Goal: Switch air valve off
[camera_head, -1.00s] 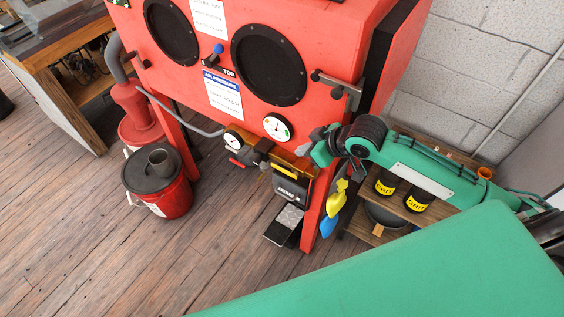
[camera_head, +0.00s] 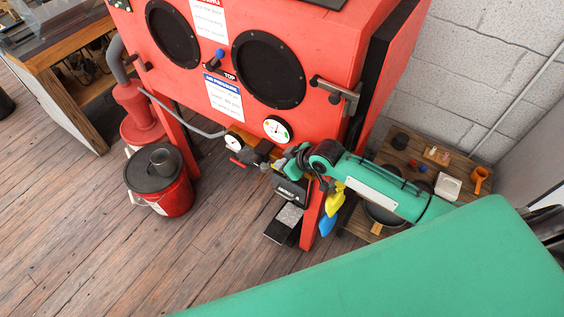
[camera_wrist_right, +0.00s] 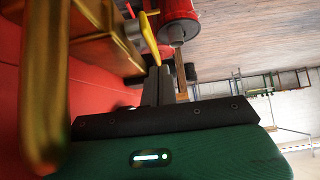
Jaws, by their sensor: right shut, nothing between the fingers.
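The yellow lever (camera_wrist_right: 150,36) of the air valve shows in the right wrist view beside a brass fitting (camera_wrist_right: 104,42). My right gripper (camera_wrist_right: 156,72) is shut and empty, its fingertips close to the lever's lower end; I cannot tell whether they touch it. In the head view my right gripper (camera_head: 269,165) is at the plumbing under the red cabinet (camera_head: 310,50), just right of the red-handled part (camera_head: 243,158). The gripper and wrist hide the yellow lever there. My left gripper is not in view.
Pressure gauges (camera_head: 277,129) sit above the plumbing. A black box (camera_head: 291,190), a red cabinet leg (camera_head: 313,215) and yellow and blue hanging pieces (camera_head: 334,198) are close below my right wrist. A red bucket (camera_head: 172,195) stands left on open floor. A small wooden shelf (camera_head: 400,150) is at the right.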

